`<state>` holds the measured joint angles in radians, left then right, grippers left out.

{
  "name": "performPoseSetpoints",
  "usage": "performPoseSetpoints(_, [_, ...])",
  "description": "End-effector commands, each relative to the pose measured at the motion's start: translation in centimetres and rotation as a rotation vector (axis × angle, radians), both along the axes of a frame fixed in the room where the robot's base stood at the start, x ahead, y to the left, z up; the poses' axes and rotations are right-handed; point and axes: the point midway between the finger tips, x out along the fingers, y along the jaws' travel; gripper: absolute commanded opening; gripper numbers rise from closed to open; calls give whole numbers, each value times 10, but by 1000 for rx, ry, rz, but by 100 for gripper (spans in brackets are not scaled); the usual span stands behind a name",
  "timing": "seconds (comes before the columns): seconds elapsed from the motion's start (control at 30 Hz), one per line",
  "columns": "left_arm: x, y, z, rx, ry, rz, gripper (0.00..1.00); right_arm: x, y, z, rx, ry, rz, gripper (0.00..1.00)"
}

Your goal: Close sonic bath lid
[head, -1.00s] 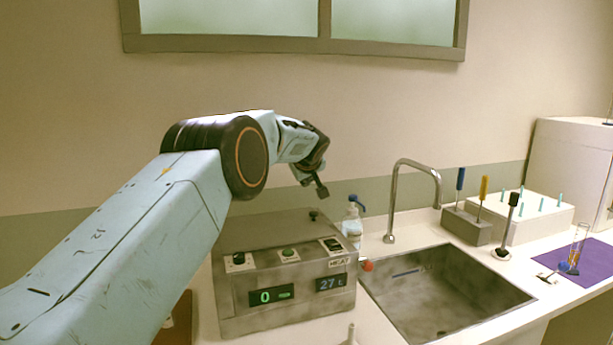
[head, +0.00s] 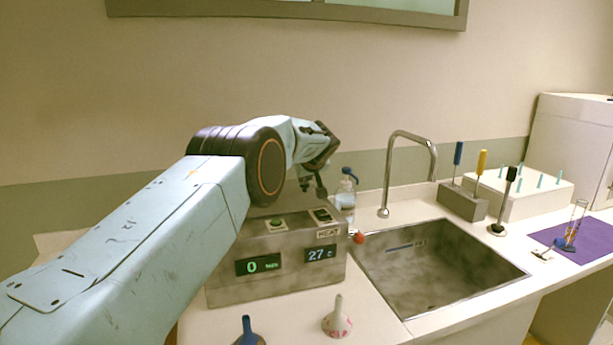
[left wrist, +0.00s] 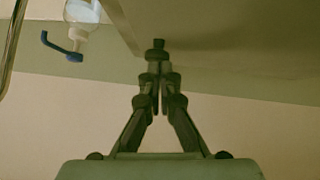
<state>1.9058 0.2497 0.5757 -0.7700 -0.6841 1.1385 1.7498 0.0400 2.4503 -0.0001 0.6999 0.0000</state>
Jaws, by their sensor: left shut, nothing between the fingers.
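The sonic bath (head: 228,291) is a grey metal box with buttons, a HEAT label and two lit displays, left of the sink. My left arm hides much of its top in the head view. A narrow strip of the lid (head: 262,211) shows behind the control panel, looking low and flat. My left gripper (head: 320,191) is over the bath's back right part, fingers pointing down. In the left wrist view, the shut fingertips (left wrist: 158,54) are at a small dark knob (left wrist: 158,43) on the lid's broad surface (left wrist: 225,35); I cannot tell whether they touch. My right gripper is not in view.
A blue-topped wash bottle (head: 346,195) stands behind the bath's right side. The sink (head: 430,270) and its tap (head: 388,165) are to the right. A pale funnel-like piece (head: 337,320) and a blue-tipped one (head: 247,330) stand in front of the bath.

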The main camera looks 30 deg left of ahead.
Motion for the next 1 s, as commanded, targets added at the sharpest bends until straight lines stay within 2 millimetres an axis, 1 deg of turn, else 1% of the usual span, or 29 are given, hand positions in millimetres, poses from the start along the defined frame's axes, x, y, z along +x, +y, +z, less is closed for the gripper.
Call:
performPoseSetpoints(0.1, [0,0,-5,0,0,-1,0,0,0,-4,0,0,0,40])
performPoseSetpoints(0.3, [0,-1,-8,-2,2,-2,0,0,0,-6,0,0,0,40])
performPoseSetpoints(0.73, [0,-1,-9,-2,5,-1,0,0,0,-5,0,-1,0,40])
performPoseSetpoints(0.87, [-1,2,2,-2,4,-2,0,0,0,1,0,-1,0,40])
performPoseSetpoints(1.0, [-2,6,25,-2,-4,-4,0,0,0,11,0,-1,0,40])
